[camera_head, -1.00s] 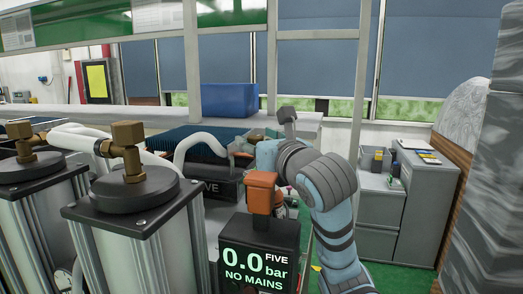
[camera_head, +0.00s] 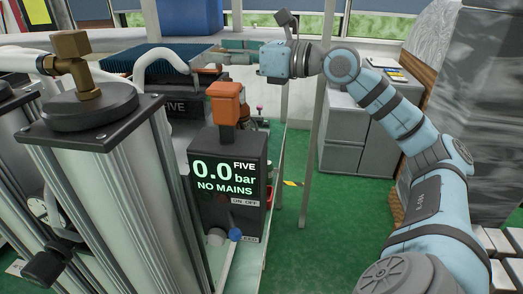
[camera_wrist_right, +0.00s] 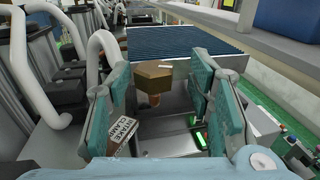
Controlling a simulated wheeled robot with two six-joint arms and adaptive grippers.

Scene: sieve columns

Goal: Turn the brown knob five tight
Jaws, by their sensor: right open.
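A brown angular knob (camera_wrist_right: 152,74) on a short brass-coloured stem shows in the right wrist view, between and beyond the fingers. In the head view only a small brown patch (camera_head: 208,69) shows there, above a black body marked FIVE (camera_head: 176,106); I cannot tell if it is the same knob. My right gripper (camera_wrist_right: 162,95) is open, with its teal pads on either side of the knob in the picture. I cannot tell whether a pad touches it. In the head view its wrist reaches in from the right, behind the orange block. My left gripper is not in view.
A black display box (camera_head: 228,170) marked FIVE reads 0.0 bar, NO MAINS, with an orange block (camera_head: 226,103) on top. A silver column (camera_head: 115,220) with a brown fitting (camera_head: 71,46) stands left. White hoses (camera_head: 165,56) curve near the knob. Green floor (camera_head: 310,240) is free at right.

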